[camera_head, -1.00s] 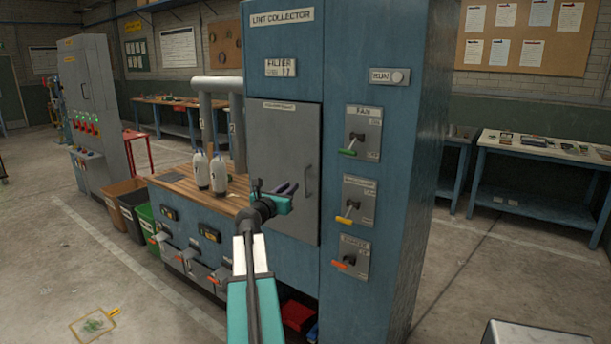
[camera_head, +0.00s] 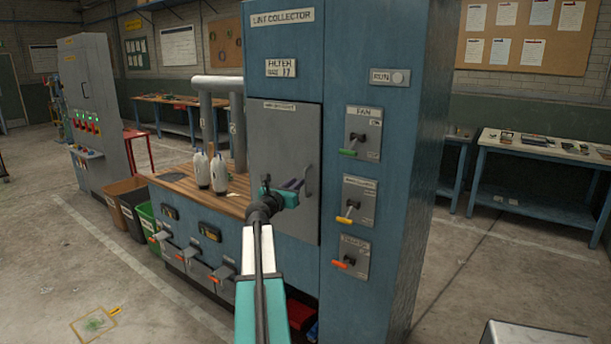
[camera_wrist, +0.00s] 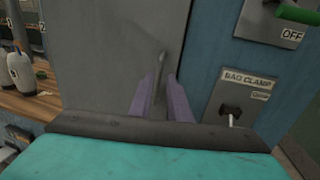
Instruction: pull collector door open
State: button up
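The grey collector door (camera_head: 275,150) is on the blue lint collector cabinet (camera_head: 340,60) and sits closed, flush with the front. Its dark vertical handle (camera_head: 309,181) is near the door's right edge. My gripper (camera_head: 300,182) is just in front of the door at the handle. In the wrist view, the handle (camera_wrist: 162,62) stands between the two purple fingers of my gripper (camera_wrist: 160,92), which are apart, with a gap showing beside it. Whether a finger touches the handle is hard to tell. The door (camera_wrist: 105,50) fills the background behind them.
Right of the door are the fan lever (camera_head: 357,138), a yellow-handled lever (camera_head: 350,213) and an orange-handled lever (camera_head: 346,262). Left is a wooden-topped bench (camera_head: 170,178) with white bottles (camera_head: 218,173).

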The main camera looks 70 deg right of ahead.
aim_at(305, 175)
jog(key=shift+s+d+p, duration=0.2)
jog(key=shift+d+p, duration=0.2)
jog(key=shift+d, duration=1.9)
jog(key=shift+s+d+p, duration=0.15)
jog(key=shift+d+p, duration=0.2)
jog(key=shift+d, duration=1.9)
